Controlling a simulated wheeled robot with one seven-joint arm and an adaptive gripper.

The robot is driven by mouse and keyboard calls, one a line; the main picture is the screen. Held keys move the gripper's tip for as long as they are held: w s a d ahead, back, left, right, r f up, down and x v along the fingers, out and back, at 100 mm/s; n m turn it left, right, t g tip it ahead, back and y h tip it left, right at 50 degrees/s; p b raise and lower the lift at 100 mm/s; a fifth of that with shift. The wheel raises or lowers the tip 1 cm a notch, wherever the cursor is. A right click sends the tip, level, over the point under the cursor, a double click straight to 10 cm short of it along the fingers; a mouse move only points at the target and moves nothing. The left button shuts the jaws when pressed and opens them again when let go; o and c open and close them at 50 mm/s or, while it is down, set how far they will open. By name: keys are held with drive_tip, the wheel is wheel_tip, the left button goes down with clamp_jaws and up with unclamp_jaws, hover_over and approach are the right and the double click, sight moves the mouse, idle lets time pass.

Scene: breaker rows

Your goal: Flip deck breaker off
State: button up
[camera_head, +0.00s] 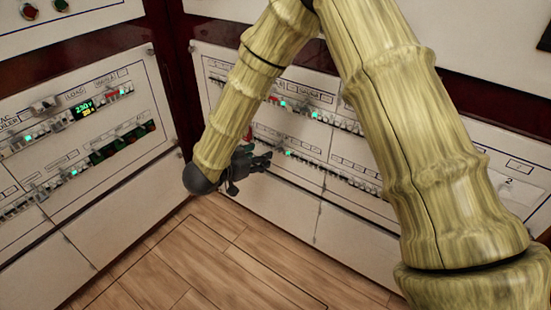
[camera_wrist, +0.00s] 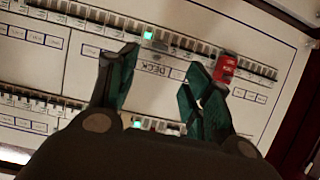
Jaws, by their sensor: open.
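A label reading DECK (camera_wrist: 158,71) is on the white panel in the wrist view, below an upper breaker row (camera_wrist: 185,52) with a lit green indicator (camera_wrist: 148,36). Which breaker the label belongs to is not certain. My gripper (camera_wrist: 162,58) is open and empty, its two dark green fingers on either side of the label. The fingers and palm hide parts of the panel and of the lower row. In the head view my gripper (camera_head: 266,160) is close to the right-hand panel, near its lower row. Contact cannot be told.
A red breaker block (camera_wrist: 225,68) stands right of my fingers. A second green light (camera_wrist: 137,125) shows in the lower row. In the head view, a left panel (camera_head: 30,100) with breakers and a lit display (camera_head: 84,107) meets the right one at a corner. The wooden floor (camera_head: 210,260) is clear.

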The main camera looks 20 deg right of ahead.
sight(279, 148)
drive_tip(key=b+x, duration=0.3)
drive_tip(key=x, duration=0.7)
drive_tip(key=shift+w+d, duration=0.2)
drive_tip(key=shift+d, duration=0.1)
drive_tip(key=c, duration=1)
